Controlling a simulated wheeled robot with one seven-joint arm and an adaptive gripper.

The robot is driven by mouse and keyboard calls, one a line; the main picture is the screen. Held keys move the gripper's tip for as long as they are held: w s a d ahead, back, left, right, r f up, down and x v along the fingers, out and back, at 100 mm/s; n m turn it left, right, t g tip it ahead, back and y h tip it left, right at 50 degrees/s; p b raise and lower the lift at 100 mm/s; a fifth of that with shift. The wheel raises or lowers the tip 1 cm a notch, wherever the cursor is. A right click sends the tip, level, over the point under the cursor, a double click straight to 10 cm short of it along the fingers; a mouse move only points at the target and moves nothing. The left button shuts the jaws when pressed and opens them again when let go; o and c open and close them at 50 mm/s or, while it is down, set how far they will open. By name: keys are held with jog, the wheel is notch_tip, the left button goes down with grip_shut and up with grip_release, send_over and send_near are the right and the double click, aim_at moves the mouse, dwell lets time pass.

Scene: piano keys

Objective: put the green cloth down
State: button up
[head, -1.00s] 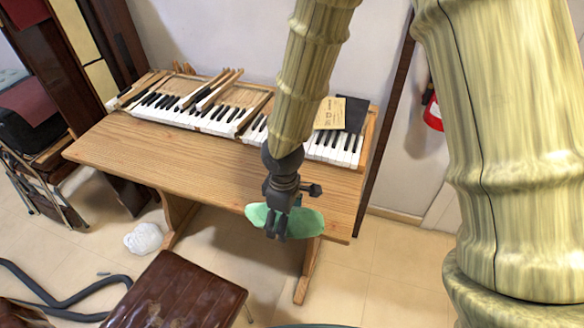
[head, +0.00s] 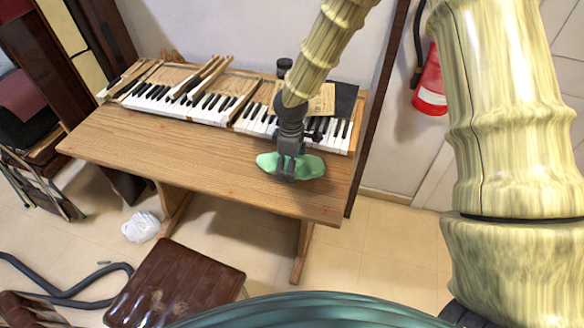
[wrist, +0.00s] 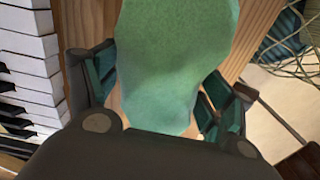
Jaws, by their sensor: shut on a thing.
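The green cloth (head: 309,167) is in my gripper (head: 286,178), over the right part of the wooden table (head: 190,165) and in front of the piano keys. My gripper is shut on the cloth, which sticks out on both sides of the fingers. In the wrist view the cloth (wrist: 172,65) fills the middle between the two fingers (wrist: 152,95), with wood behind it. I cannot tell whether the cloth touches the tabletop.
Piano keys (head: 190,107) run along the table's back, with loose wooden pieces on the left and a dark folder (head: 345,98) on the right. A brown stool (head: 175,285) stands in front. The table's left and middle are clear. A fire extinguisher (head: 430,85) hangs at the right.

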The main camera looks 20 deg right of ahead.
jog(key=shift+w+d, duration=0.2)
jog(key=shift+w, duration=0.15)
jog(key=shift+f+p, duration=0.65)
jog(key=shift+f, duration=1.15)
jog(key=shift+f, duration=0.15)
jog(key=o, duration=1.3)
notch_tip(320, 180, up, 12)
jog(key=shift+r+b, duration=0.15)
jog(key=shift+b, duration=0.7)
